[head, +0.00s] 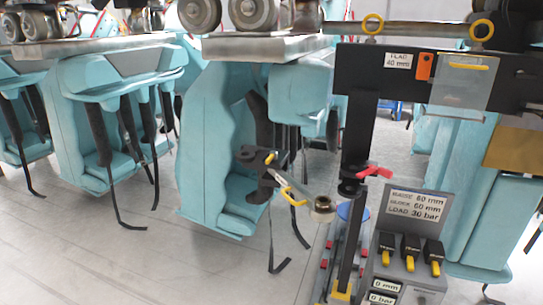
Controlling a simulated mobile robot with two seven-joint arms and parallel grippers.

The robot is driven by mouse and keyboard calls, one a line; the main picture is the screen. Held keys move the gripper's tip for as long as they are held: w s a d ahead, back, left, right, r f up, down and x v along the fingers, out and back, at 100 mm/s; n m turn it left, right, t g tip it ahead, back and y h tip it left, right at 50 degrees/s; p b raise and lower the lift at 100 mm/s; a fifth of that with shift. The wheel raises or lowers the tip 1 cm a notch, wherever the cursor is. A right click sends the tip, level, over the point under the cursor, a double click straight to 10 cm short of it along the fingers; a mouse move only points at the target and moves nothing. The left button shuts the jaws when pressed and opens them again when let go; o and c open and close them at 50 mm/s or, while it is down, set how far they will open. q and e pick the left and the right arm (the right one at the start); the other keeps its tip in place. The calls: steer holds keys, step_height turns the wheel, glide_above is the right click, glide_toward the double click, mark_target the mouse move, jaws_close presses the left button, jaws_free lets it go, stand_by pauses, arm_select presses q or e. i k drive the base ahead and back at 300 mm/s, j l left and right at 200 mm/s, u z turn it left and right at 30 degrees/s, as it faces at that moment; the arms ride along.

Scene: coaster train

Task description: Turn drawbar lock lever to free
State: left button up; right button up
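A black bracket (258,172) sits beside the teal seats left of centre. A tilted grey bar (300,195) runs from it down to the right and ends in a ring-shaped eye (322,208). A red lever (375,172) sticks out to the right from a collar on the black post (356,150). No label shows which of these is the drawbar lock lever. Neither of my grippers is in view, and nothing is seen touching either lever.
A grey control box (408,265) with black-and-yellow switches and a readings sign (416,205) stands at lower right. A dark crossbeam (440,75) carries a clear panel (464,80). Teal train seats (115,125) hang at left with dangling straps. Grey floor (90,255) is open at lower left.

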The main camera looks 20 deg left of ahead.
mark_target(273, 154)
steer(key=j+z, duration=0.15)
steer(key=z, duration=0.35)
steer(key=i+j+z, duration=0.1)
steer(key=j+z, duration=0.35)
steer(key=j, duration=0.5)
steer(key=j+z, duration=0.1)
steer(key=j, duration=0.85)
steer(key=k+j+z, duration=0.15)
steer(key=j, duration=0.75)
steer(key=i+j, duration=0.05)
